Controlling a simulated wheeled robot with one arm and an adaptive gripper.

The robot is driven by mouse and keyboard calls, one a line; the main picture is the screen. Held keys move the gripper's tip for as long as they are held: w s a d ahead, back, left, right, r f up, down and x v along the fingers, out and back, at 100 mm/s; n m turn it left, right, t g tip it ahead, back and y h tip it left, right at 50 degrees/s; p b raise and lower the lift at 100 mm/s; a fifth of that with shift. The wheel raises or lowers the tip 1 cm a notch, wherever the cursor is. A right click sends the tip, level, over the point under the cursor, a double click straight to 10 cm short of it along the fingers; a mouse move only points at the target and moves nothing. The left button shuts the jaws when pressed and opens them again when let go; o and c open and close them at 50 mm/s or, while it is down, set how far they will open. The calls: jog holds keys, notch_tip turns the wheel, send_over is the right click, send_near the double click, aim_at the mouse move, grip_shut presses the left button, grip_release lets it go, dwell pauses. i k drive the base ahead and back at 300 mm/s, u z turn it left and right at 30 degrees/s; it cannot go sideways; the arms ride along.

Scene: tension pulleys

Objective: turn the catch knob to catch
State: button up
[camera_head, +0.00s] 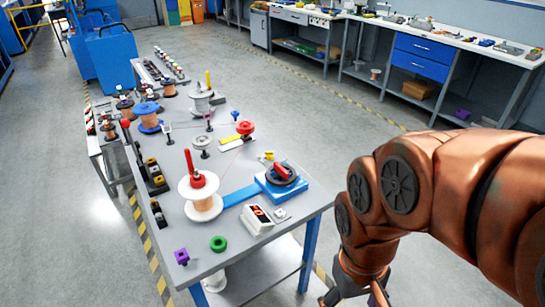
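A black round knob with a red bar (281,172) sits on a blue block at the right end of the grey table (232,170). It looks most like the catch knob; its markings are too small to read. My gripper (352,297) is at the bottom edge, right of the table's front leg and well apart from the knob. Only part of it shows, dark and cut off by the frame, so its opening cannot be told.
A white spool with a red top (200,195), a white switch box (257,219), a green ring (218,243) and a purple block (182,256) stand near the table's front. A red pulley (245,129) is behind. Floor right of the table is clear. Workbenches line the back.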

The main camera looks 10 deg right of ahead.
aim_at(270, 156)
jog(key=k, duration=0.65)
jog(key=u, duration=0.8)
jog(key=i, duration=1.45)
jog(key=z, duration=0.5)
